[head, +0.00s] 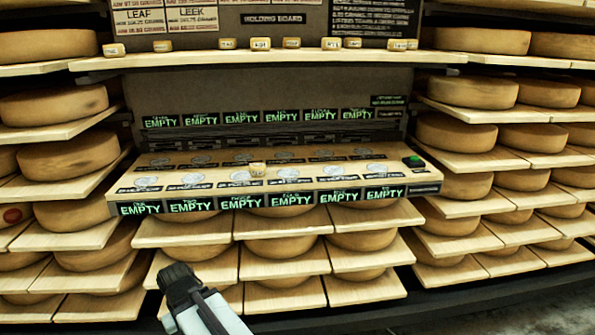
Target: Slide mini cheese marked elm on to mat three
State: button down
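One small pale mini cheese (257,170) sits on the sloped console (430,174), between the rows of round grey mats. It is just up and right of the third front mat from the left (239,176), apart from it as far as I can tell. Several more mini cheeses, such as one at the left (113,50), stand on the holding board ledge (200,56) above. Their marks are too small to read, so I cannot tell which is elm. My gripper (176,272) is low in front of the console, well away from the cheeses; its fingers are not clear.
Green "EMPTY" displays run along the console's front and the back panel. A green button (413,161) is at the console's right end. Shelves of large cheese wheels (70,160) flank it, and boards with wheels jut out below (285,250).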

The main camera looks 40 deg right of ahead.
aim_at(258, 169)
jog(key=u, duration=0.15)
jog(key=i, duration=0.9)
jog(key=z, duration=0.05)
